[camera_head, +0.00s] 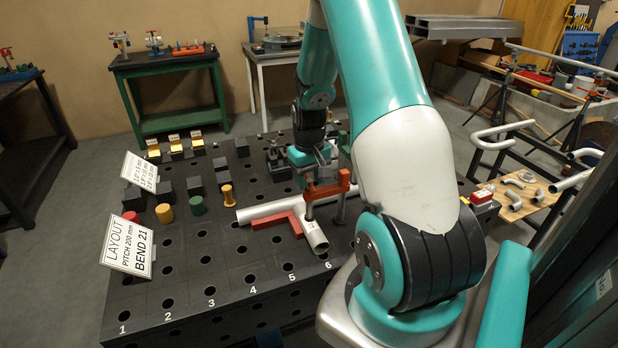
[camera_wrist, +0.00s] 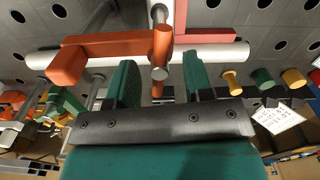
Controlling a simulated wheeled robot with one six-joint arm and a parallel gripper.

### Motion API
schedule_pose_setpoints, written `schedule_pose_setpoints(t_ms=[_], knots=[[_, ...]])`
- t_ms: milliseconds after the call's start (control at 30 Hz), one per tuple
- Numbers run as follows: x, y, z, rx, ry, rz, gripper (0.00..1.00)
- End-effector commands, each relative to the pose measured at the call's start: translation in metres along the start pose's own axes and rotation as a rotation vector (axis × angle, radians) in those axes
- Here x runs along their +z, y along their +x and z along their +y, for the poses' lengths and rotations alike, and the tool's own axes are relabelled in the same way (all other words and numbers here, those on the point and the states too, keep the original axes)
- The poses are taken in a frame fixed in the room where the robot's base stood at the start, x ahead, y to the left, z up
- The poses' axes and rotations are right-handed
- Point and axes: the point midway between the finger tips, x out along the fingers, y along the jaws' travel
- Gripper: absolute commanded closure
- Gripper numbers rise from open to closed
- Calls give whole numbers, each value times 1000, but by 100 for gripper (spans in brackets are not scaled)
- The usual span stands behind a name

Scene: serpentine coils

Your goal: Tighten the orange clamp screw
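The orange clamp (camera_head: 328,189) stands over a pale tube (camera_head: 314,234) on the black table. In the wrist view its orange arm (camera_wrist: 108,46) lies across the pale tube (camera_wrist: 215,54). I cannot tell the depth between fingertips and screw. In the head view my gripper (camera_head: 312,160) is just above and behind the clamp, partly hidden.
A red angle block (camera_head: 278,220) lies against the tubes. Red (camera_head: 131,217), yellow (camera_head: 165,213) and green (camera_head: 196,206) pegs stand to the left, by a layout sign (camera_head: 128,246). Dark blocks stand farther back.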

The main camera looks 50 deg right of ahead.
Motion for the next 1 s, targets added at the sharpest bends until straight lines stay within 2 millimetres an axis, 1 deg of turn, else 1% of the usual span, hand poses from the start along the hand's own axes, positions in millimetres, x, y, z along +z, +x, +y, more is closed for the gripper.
schedule_pose_setpoints(t_ms=[33, 67, 100, 167, 200, 333, 533, 767, 800, 867, 900, 933, 1000], knots=[[0, 0, 0, 0, 0, 0, 65], [0, 0, 0, 0, 0, 0, 72], [0, 0, 0, 0, 0, 0, 81], [0, 0, 0, 0, 0, 0, 95], [0, 0, 0, 0, 0, 0, 100], [0, 0, 0, -1, -7, 0, 100], [0, 0, -1, -1, -110, 0, 100], [0, 0, -1, -2, -117, 0, 100], [0, -1, -1, -2, -117, 0, 79], [0, -1, -1, -1, -117, 0, 66], [0, 0, -1, -1, -117, 0, 56], [0, -1, 0, -1, -116, 0, 51], [0, 0, 0, -1, -116, 0, 51]])
